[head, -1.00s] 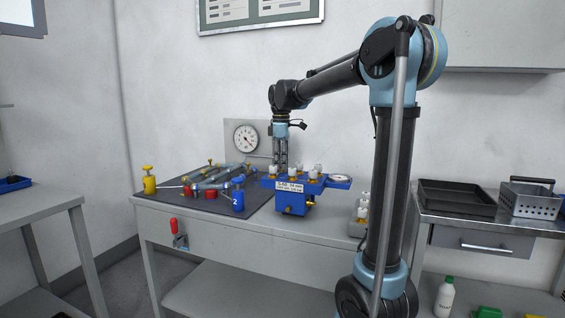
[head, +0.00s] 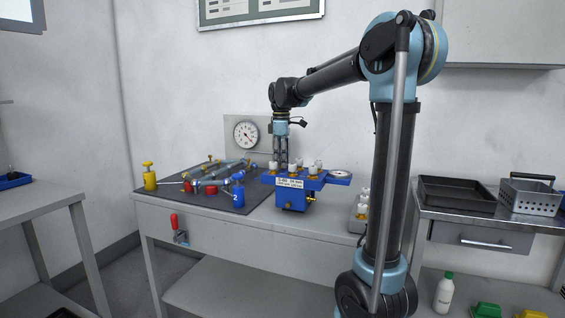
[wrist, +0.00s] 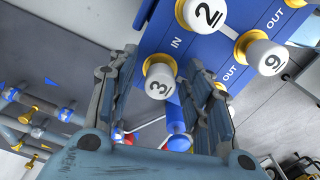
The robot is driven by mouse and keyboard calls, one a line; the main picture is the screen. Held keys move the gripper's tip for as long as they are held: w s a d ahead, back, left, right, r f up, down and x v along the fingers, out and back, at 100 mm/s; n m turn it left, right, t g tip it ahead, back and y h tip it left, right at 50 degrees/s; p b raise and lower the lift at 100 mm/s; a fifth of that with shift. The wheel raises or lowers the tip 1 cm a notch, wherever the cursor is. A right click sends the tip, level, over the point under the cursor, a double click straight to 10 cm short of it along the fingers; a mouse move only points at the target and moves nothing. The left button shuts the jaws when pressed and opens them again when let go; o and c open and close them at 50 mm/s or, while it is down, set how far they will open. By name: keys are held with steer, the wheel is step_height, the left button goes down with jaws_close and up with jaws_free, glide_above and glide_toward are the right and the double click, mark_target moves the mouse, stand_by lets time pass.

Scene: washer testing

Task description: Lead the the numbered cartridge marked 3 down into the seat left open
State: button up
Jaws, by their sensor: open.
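The cartridge marked 3 (wrist: 160,84) has a white cap with a gold ring. In the wrist view it stands between the two fingers of my gripper (wrist: 153,78), at the edge of the blue block (wrist: 209,48). Gaps show beside it, so the fingers are open and not clamped on it. I cannot tell how deep it sits. Cartridges marked 2 (wrist: 207,13) and 9 (wrist: 264,58) stand on the same block by IN and OUT labels. In the head view my gripper (head: 281,163) points down over the left part of the block (head: 292,196). No empty seat is clearly visible.
A dial (head: 246,135) stands behind. A dark tray (head: 456,193) is on the right bench.

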step_height(320, 180, up, 19)
stand_by(1.2)
